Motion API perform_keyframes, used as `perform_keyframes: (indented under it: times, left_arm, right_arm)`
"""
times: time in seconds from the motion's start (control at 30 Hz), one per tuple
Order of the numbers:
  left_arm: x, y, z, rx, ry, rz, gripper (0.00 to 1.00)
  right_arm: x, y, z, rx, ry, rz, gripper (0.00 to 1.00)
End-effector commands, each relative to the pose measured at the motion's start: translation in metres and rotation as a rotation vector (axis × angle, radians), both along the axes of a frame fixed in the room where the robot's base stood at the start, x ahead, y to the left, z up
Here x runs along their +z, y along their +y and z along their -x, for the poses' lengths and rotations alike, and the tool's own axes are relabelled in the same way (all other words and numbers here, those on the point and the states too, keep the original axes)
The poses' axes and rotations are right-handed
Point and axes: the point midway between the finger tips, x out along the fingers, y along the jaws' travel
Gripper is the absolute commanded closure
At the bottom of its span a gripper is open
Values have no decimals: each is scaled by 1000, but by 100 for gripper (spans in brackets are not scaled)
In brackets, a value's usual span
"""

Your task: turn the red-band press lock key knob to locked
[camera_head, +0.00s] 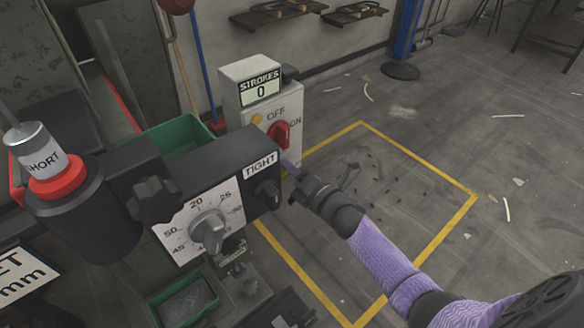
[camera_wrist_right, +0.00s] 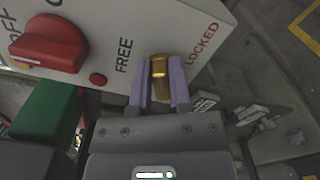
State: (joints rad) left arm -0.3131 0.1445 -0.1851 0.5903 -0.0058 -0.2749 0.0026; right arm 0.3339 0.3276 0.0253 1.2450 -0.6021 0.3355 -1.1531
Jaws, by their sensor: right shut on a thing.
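The lock key knob (camera_wrist_right: 160,67) is brass and sits on a white panel, between the words FREE on its left and LOCKED on its right. My right gripper (camera_wrist_right: 159,88) is shut on it, one lilac finger on each side. The fingers cover part of the knob, so I cannot tell exactly which word it points to. In the head view my right gripper (camera_head: 289,167) reaches in from the right to the lower front of the white control box (camera_head: 246,73); the knob is hidden there. The press has a red band (camera_head: 52,184) under the SHORT canister. My left gripper is not in view.
A red OFF/ON switch (camera_head: 280,134) sits above my right gripper and shows in the wrist view (camera_wrist_right: 50,42). The STROKES display (camera_head: 260,90) reads 0. A black TIGHT knob (camera_head: 267,194) and dial (camera_head: 207,231) are close by. Floor inside the yellow lines (camera_head: 414,159) is largely clear.

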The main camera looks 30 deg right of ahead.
Motion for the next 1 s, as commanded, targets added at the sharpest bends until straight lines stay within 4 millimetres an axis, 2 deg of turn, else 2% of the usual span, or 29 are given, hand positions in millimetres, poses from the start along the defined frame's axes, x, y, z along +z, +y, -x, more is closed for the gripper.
perform_keyframes:
  times: [0.5, 1.0]
  left_arm:
    - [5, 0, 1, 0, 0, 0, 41]
    - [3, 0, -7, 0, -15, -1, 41]
  right_arm:
    - [-6, -2, 0, -1, 55, -379, 100]
    - [-8, -2, 0, 0, 72, -497, 100]
